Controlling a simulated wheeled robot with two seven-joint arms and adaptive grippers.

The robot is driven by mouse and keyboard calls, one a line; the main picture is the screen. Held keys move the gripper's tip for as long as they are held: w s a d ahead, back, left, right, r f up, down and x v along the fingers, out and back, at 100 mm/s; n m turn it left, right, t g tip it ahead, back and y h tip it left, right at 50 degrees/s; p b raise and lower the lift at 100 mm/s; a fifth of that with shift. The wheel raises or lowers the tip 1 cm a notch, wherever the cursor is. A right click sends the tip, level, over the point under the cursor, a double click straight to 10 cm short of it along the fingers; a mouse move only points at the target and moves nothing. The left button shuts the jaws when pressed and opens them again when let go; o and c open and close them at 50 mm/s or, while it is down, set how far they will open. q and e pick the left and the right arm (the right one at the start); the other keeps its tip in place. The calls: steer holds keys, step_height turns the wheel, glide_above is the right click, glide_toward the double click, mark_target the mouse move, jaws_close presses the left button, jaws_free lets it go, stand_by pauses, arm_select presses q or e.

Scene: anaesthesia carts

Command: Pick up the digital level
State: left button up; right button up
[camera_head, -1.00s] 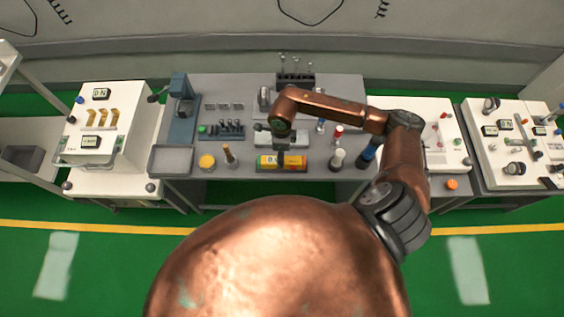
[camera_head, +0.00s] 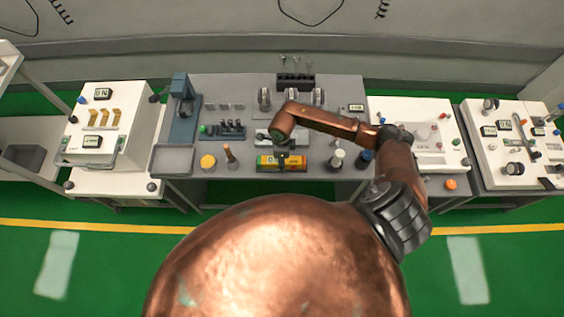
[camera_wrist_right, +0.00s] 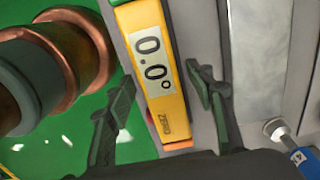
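The digital level (camera_head: 266,163) is a yellow bar with a display, lying near the front edge of the grey middle table. In the right wrist view the level (camera_wrist_right: 165,110) shows "0.0°" and the word ZERO, and has an orange end. My right gripper (camera_wrist_right: 158,76) is open, with one dark finger on each side of the level and visible gaps between. My left gripper is not in view.
A yellow round item (camera_head: 208,162) and a brown-handled tool (camera_head: 229,154) stand left of the level. A white-topped knob (camera_head: 337,158) and a blue-topped item (camera_head: 364,157) stand to the right. A grey tray (camera_head: 172,159) is at the table's left. Carts flank the table.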

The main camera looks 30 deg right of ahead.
jaws_close()
stand_by(0.4)
steer(key=shift+r, duration=0.1)
